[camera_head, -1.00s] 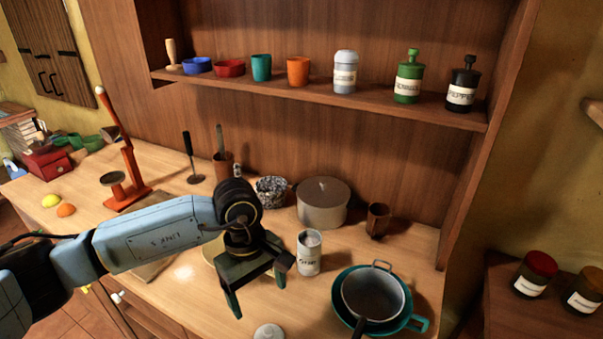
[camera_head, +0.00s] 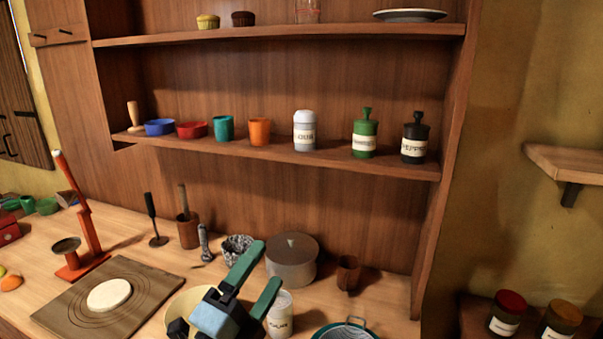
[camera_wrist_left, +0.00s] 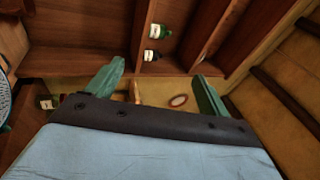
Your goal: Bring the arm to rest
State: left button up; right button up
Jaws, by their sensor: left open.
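My left gripper (camera_head: 254,278) is at the bottom middle of the head view, with its two green fingers spread apart and pointing up and to the right. Nothing is between the fingers. It stands in front of a white labelled canister (camera_head: 280,314), partly covering it, and in front of a pale bowl (camera_head: 186,304). In the left wrist view the open fingers (camera_wrist_left: 155,85) show with the shelf unit beyond them. My right gripper is in neither view.
A round lidded pot (camera_head: 291,262), a wooden cup (camera_head: 348,273) and a teal pan (camera_head: 346,331) stand on the counter. A board (camera_head: 70,307) with a white disc (camera_head: 109,294) lies left. A shelf (camera_head: 280,152) with jars and cups spans above.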

pick_arm(q)
jog(key=s+a+f+n+g+y, duration=0.3)
jog(key=a+f+n+y, duration=0.3)
jog(key=f+n, duration=0.2)
jog(key=s+a+f+n+g+y, duration=0.2)
jog(key=a+f+n+g+y, duration=0.25)
jog(key=a+f+n, duration=0.35)
jog(key=s+a+f+n+g, duration=0.1)
jog(key=s+f+n+g, duration=0.25)
jog(key=s+f, duration=0.4)
jog(key=s+a+f+n+g, duration=0.15)
jog(key=s+f+g, duration=0.35)
jog(key=s, duration=0.5)
notch_tip(320, 180, down, 26)
jog(key=s+g+b, duration=0.1)
jog(key=s+b, duration=0.1)
jog(key=b, duration=0.1)
jog(key=s+a+f+g+b, duration=0.1)
jog(key=s+a+f+b, duration=0.1)
jog(key=s+f, duration=1.4)
jog(key=shift+a+f, duration=0.2)
jog(key=shift+f, duration=0.5)
